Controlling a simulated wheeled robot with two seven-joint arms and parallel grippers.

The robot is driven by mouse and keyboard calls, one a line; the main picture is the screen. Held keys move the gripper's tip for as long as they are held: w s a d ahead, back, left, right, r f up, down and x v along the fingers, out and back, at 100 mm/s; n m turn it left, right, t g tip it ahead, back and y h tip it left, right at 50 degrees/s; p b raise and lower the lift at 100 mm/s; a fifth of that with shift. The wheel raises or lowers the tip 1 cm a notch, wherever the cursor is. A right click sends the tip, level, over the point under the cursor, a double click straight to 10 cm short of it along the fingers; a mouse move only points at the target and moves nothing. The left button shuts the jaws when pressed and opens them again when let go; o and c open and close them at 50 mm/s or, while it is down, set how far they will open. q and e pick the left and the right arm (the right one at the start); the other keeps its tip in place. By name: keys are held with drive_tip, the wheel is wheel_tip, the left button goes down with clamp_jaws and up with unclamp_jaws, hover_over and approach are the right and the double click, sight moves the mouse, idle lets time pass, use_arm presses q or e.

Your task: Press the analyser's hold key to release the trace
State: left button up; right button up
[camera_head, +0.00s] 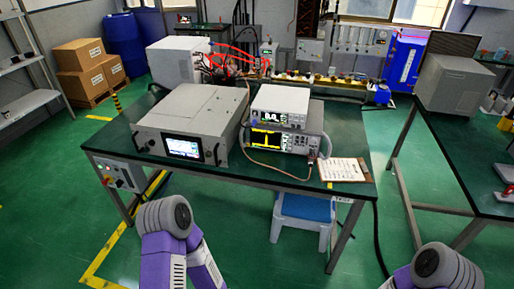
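The analyser (268,139) stands on the dark green table under a white instrument. Its screen shows a yellow trace on black. Small keys and knobs (301,144) are on the right part of its front panel; the hold key cannot be told apart at this size. A cable hangs from the front onto the table. Of my two arms, only purple and grey links show at the bottom of the head view, on the left and at the right corner. Neither gripper is in view, and no part of my arms touches the analyser.
A white instrument (281,105) sits on the analyser. A large grey unit with a screen (187,125) stands to its left. A clipboard (342,170) lies to its right near the table's edge (240,178). A blue stool (304,208) stands under the table. Another table is at right.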

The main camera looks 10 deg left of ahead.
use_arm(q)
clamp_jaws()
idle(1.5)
